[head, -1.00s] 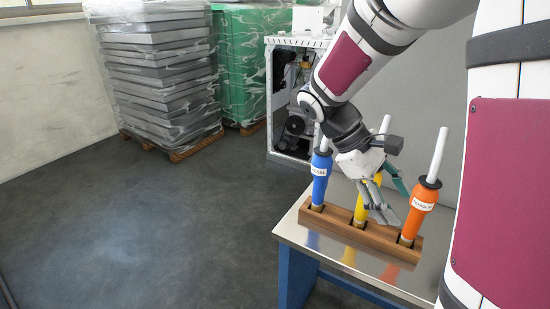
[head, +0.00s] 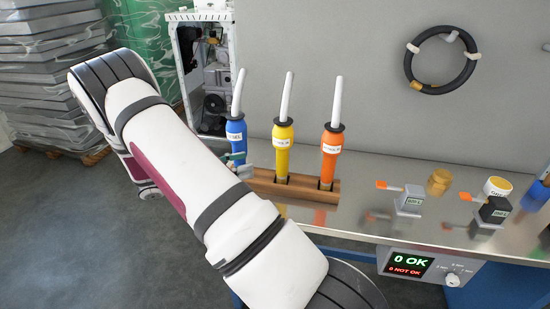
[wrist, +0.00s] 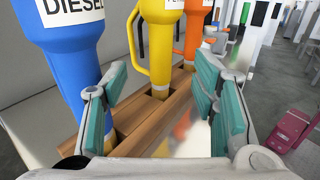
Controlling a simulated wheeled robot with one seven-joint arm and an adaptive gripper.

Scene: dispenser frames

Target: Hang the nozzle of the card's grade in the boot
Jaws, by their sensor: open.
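Three nozzles stand upright in a wooden rack (head: 262,186): blue (head: 236,130), yellow (head: 283,135) and orange (head: 331,145). In the wrist view the blue nozzle (wrist: 62,62) reads DIESEL; the other labels are too small or cut off to read. My gripper (head: 240,169) is low by the blue nozzle at the rack's left end, mostly hidden behind my arm. In the wrist view my gripper (wrist: 155,95) is open, its left finger overlapping the blue nozzle's lower part and its right finger over the rack's near side. I cannot make out a card or boot for certain.
On the metal bench stand a grey block (head: 409,201) and a black block (head: 493,211) with orange levers, a yellow cup (head: 439,182) and a white-and-yellow roll (head: 496,187). A display (head: 408,264) reads 0 OK, 0 NOT OK. A black hose ring (head: 408,68) hangs on the wall.

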